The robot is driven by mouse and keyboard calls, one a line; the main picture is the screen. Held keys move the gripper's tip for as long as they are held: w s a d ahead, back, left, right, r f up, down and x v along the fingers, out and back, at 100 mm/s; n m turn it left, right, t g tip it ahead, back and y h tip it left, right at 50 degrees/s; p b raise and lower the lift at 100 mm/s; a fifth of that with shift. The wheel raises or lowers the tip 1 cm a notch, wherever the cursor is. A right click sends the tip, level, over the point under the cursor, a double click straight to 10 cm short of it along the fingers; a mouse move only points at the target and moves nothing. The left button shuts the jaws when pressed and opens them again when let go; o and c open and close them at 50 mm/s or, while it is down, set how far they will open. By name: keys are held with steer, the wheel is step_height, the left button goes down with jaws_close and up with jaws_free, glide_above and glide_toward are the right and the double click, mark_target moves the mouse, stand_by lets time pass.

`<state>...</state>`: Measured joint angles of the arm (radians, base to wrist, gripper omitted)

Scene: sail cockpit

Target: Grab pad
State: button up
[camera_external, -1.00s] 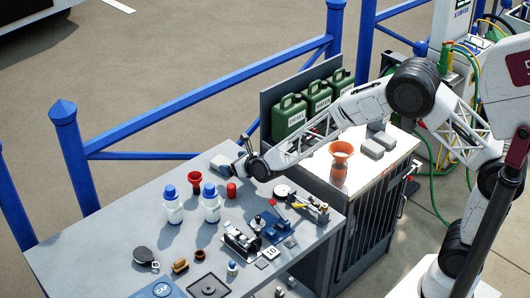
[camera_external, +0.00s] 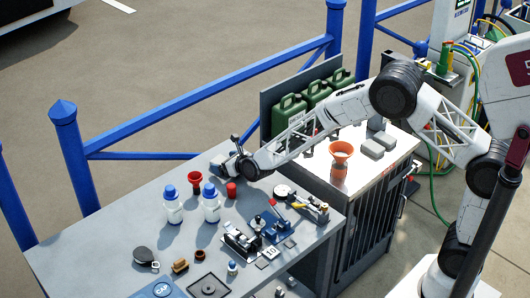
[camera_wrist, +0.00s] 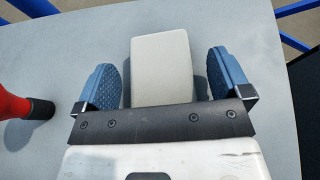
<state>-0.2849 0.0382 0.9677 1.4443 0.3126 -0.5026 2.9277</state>
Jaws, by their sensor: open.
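A pale grey, block-like pad (camera_wrist: 161,65) lies on the grey table in the wrist view. My gripper (camera_wrist: 165,82) is open, with one blue ridged finger on each side of the pad. Clear gaps show between the pad and both fingers, and the pad's near end is hidden behind the dark gripper bar. In the external view my gripper (camera_external: 235,153) is low over the table's far edge. The pad (camera_external: 219,161) shows there only in part beside the gripper.
A red object (camera_wrist: 14,104) with a dark end stands left of my gripper. Green canisters (camera_external: 290,116) and an orange funnel (camera_external: 341,150) are to the right.

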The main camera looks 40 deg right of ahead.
stand_by(0.5)
steer(key=c, duration=1)
steer(key=shift+r, duration=1.8)
steer(key=s+d, duration=0.1)
steer(key=s, duration=0.4)
steer(key=s+d+r, duration=0.1)
steer(key=s, duration=0.4)
steer(key=s+d, duration=0.2)
steer(key=s, duration=0.3)
steer(key=shift+s+r, duration=0.2)
steer(key=shift+s, duration=0.05)
